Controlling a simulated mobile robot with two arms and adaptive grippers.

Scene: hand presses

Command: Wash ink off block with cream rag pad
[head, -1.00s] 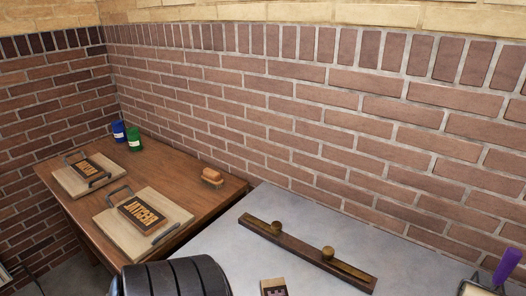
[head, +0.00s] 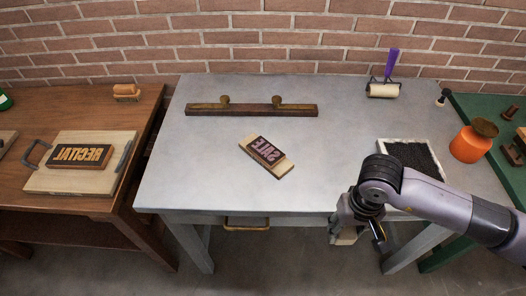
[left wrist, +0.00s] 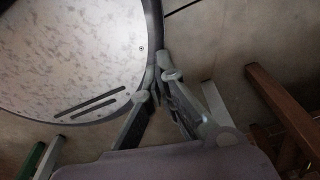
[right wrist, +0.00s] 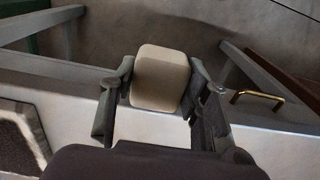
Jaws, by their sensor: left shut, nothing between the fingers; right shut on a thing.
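The block (head: 266,152) is a wooden piece with a dark face and raised mirrored letters that look purplish. It lies tilted in the middle of the grey table. My right gripper (head: 348,222) is at the table's front edge, to the right of and nearer than the block, and apart from it. In the right wrist view it is shut on the cream rag pad (right wrist: 160,80), which sits between its two fingers. My left gripper (left wrist: 157,82) shows only in the left wrist view, shut and empty, with floor and my own base around it.
The grey table (head: 190,160) bears a dark bar with two knobs (head: 250,109) behind the block, a roller with a purple handle (head: 384,85) and a dark-filled tray (head: 390,146). An orange jar (head: 468,146) stands on the right. A wooden table (head: 30,208) is on the left.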

